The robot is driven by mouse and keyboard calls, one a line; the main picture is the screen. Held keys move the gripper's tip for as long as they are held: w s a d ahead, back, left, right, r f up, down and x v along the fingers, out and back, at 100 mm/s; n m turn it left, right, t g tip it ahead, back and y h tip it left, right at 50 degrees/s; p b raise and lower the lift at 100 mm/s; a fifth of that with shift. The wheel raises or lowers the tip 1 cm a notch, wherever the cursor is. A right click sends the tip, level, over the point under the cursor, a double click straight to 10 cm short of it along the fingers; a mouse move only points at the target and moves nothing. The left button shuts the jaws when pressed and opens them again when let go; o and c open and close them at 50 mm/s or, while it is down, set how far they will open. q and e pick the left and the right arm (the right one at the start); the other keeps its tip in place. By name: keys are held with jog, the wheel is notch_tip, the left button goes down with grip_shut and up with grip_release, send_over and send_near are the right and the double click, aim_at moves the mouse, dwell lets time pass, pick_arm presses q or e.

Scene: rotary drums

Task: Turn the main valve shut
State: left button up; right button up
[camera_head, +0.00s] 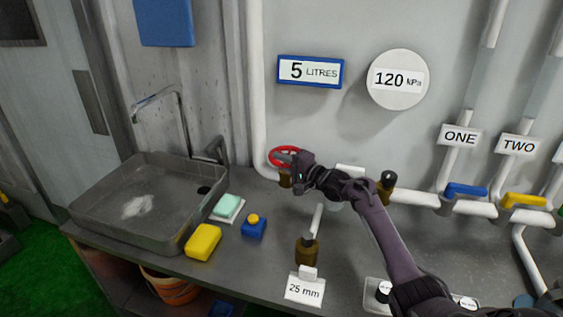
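A red handwheel (273,157) sits on a brass body (285,181) at the foot of a white vertical pipe, at the back of the counter; I take it to be the main valve. My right gripper (284,159) reaches in from the lower right, with its fingertips at the wheel. The gripper covers the wheel's right side and middle. I cannot tell whether the fingers are closed on the rim. My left gripper is out of view.
A sink (130,243) lies left, with a yellow sponge (203,242) and a blue box with yellow button (254,227) nearby. A brass fitting (306,251) stands in front. Blue (466,190) and yellow (524,200) levers sit on pipes at right.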

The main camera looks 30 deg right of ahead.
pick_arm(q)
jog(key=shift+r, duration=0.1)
pick_arm(e)
grip_shut()
